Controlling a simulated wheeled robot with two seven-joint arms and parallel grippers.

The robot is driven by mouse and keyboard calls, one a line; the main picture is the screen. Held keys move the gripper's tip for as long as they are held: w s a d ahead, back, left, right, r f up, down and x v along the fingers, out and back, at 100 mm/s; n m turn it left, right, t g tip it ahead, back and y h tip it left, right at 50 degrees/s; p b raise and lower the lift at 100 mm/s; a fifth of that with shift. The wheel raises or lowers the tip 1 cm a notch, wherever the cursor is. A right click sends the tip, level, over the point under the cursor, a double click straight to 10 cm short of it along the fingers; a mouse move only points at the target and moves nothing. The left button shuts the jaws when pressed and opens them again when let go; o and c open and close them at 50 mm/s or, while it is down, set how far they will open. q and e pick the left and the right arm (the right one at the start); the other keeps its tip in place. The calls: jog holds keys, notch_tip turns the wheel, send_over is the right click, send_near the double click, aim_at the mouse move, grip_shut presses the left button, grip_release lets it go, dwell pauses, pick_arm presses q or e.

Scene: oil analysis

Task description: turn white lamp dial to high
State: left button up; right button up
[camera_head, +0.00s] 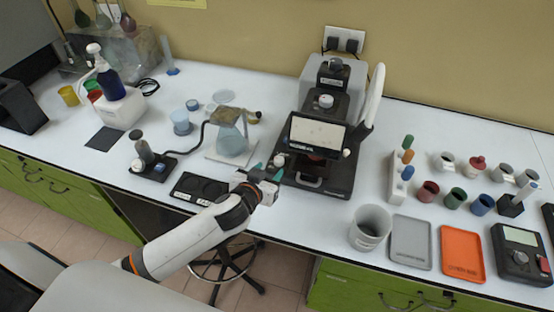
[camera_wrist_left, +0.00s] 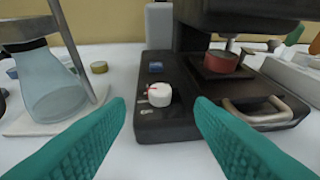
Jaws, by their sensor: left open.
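The white lamp dial (camera_wrist_left: 160,95) shows in the left wrist view, on the front left of the black base (camera_wrist_left: 150,123) of the machine. It has a red mark on top and small labels beside it. A blue button (camera_wrist_left: 156,67) sits behind it. In the head view the dial (camera_head: 279,159) is small, close to my gripper. My left gripper (camera_head: 265,172) has teal fingers and is open. In the left wrist view its fingertips (camera_wrist_left: 160,108) stand apart on either side of the dial, nearer the camera, with nothing between them. My right gripper is not in view.
A glass flask (camera_wrist_left: 55,85) on a stand is left of the machine. A grey bin (camera_head: 370,226) stands at the front edge.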

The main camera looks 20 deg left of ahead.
aim_at(278, 160)
pick_arm(q)
jog(key=x, duration=0.7)
jog(key=shift+w+p, duration=0.1)
jog(key=shift+p, duration=0.25)
jog(key=c, duration=1)
